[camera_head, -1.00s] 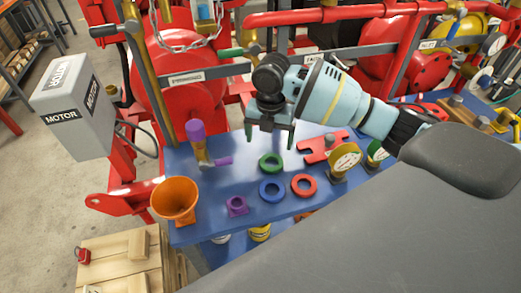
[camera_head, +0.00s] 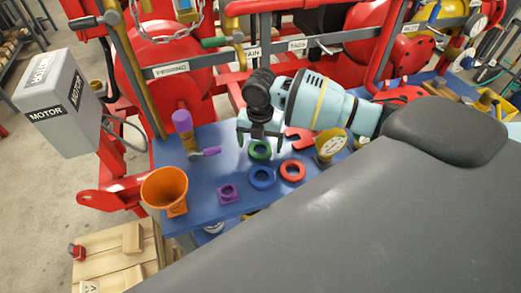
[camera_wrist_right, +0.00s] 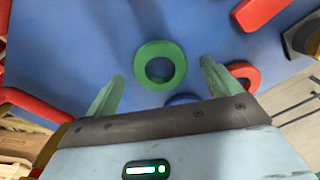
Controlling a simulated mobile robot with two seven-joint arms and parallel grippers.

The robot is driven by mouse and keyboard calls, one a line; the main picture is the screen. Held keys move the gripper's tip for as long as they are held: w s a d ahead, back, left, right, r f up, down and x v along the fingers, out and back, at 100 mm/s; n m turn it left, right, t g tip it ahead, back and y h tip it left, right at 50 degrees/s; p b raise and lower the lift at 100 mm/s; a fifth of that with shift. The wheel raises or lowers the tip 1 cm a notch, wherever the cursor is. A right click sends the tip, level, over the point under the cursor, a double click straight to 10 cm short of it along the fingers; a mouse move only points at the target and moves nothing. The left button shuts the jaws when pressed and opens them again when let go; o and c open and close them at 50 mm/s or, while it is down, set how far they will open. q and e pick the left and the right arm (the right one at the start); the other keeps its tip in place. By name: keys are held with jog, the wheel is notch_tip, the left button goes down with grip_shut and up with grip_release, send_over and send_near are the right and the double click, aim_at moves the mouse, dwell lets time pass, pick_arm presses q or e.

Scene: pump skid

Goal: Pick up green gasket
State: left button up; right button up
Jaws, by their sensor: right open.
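The green gasket (camera_head: 260,150) is a flat ring lying on the blue table (camera_head: 205,196). It also shows in the right wrist view (camera_wrist_right: 160,65), ahead of and between the open fingers. My right gripper (camera_head: 260,142) is open and empty, above the gasket, with its green fingertips to either side of it in the head view. In the wrist view the fingers (camera_wrist_right: 160,90) are apart from the ring, which lies slightly beyond the fingertips. My left gripper is in neither current view.
A blue gasket (camera_head: 262,177) and a red gasket (camera_head: 292,171) lie close in front. A purple square part (camera_head: 228,193), an orange funnel (camera_head: 165,190), a purple-handled valve (camera_head: 186,132), a red bracket (camera_head: 301,139) and a gauge (camera_head: 331,147) stand or lie around. Red pipework runs behind.

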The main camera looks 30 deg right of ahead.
jog(key=shift+f, duration=0.6)
jog(key=c, duration=1.1)
jog(key=shift+r, duration=0.1)
